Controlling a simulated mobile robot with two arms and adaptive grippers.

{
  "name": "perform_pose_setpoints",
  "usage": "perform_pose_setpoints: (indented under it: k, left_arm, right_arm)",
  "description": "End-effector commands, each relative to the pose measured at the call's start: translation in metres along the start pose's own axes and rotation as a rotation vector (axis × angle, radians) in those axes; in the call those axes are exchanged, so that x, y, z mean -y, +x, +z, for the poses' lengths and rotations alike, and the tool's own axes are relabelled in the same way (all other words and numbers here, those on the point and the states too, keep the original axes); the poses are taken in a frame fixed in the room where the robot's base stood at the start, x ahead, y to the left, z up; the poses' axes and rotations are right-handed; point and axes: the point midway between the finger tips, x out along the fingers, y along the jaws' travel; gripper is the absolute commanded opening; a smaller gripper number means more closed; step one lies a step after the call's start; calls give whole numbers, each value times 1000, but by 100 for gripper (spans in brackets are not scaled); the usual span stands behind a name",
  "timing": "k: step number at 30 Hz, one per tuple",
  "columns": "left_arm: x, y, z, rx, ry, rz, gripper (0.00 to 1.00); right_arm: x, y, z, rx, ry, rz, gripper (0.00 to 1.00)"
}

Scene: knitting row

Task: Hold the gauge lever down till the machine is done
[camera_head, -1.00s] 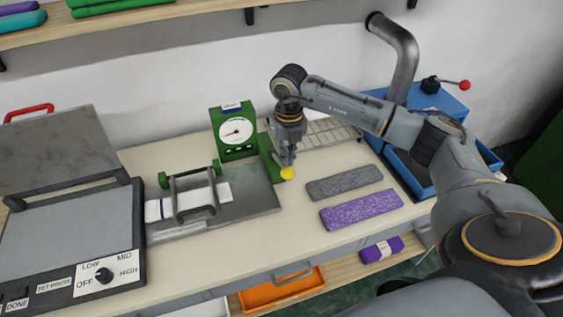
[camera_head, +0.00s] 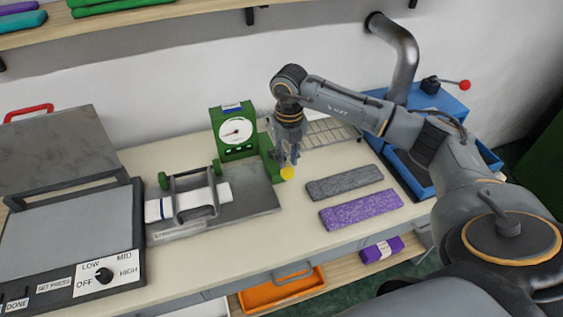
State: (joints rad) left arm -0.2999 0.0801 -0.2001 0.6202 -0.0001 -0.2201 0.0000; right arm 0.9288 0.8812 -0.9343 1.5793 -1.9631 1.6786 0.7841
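The green gauge (camera_head: 233,148) stands near the back of the table, with a round white dial (camera_head: 236,131) and a dark needle. The gauge lever, a green arm at its right side, ends in a yellow knob (camera_head: 287,173). My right gripper (camera_head: 289,160) points down just above and behind the knob. Its fingers look parted, with nothing between them; whether they touch the knob I cannot tell. A white knitted strip (camera_head: 160,209) lies under a grey clamp frame (camera_head: 194,193) on the metal plate. My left gripper is not in view.
A grey knitted piece (camera_head: 344,182) and a purple one (camera_head: 360,210) lie to the right of the knob. A press (camera_head: 68,232) with a heat dial stands at left. A wire rack (camera_head: 330,131) and blue machine (camera_head: 437,103) are behind.

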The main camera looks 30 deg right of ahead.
Motion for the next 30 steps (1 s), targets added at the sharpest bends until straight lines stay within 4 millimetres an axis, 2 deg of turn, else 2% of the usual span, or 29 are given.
perform_pose_setpoints:
  k: [30]
  left_arm:
    - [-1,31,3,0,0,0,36]
  right_arm:
    - [0,40,0,1,0,0,21]
